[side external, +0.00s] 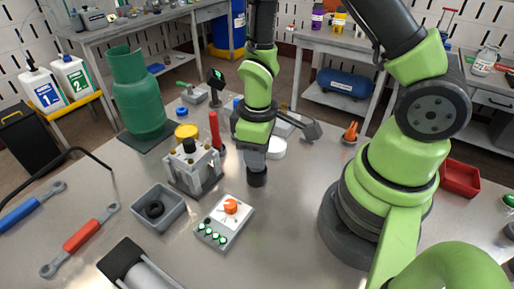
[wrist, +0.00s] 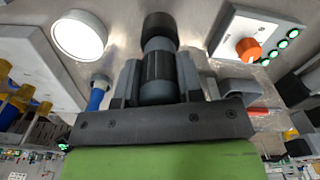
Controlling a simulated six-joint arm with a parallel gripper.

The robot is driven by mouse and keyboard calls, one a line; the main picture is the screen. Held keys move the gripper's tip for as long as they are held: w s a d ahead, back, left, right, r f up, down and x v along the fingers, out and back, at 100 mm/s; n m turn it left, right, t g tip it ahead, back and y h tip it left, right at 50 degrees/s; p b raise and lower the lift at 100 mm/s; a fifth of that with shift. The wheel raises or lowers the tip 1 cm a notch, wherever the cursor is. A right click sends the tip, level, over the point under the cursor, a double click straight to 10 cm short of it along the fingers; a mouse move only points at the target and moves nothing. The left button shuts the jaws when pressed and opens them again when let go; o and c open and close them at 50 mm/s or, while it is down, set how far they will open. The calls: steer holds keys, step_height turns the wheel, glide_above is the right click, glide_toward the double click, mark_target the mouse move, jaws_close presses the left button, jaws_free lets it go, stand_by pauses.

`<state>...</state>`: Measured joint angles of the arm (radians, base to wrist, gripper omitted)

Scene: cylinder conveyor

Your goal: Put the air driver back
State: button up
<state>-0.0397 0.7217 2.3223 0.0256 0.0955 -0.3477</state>
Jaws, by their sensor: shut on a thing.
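My gripper (side external: 257,163) points down over the metal bench and is shut on a dark cylindrical tool (side external: 257,179), which may be the air driver. The tool hangs upright, with its black lower end close to the bench top; I cannot tell whether it touches. In the wrist view my gripper (wrist: 158,78) has a finger on each side of the tool (wrist: 158,62), which shows as a grey body with a darker band and a black end. Much of the tool is hidden by the fingers. No holder for it can be made out.
A control box (side external: 224,221) with an orange knob stands in front. A grey fixture (side external: 194,168) stands left, with a red-handled tool (side external: 214,130) behind. A white round thing (side external: 277,147) lies just behind my gripper. A grey tray (side external: 158,208) holds a black ring.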

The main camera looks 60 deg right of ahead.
steer(key=o, duration=1)
steer(key=shift+f, duration=0.15)
step_height(320, 180, up, 12)
steer(key=shift+r, duration=0.1)
steer(key=s+a+r+m+t+y, duration=0.1)
steer(key=s+r+m+t+y, duration=0.1)
steer(key=s+r+m+t, duration=0.5)
step_height(320, 180, up, 6)
steer(key=shift+s+a+m, duration=0.35)
steer(key=shift+s+m, duration=0.05)
steer(key=shift+s, duration=0.7)
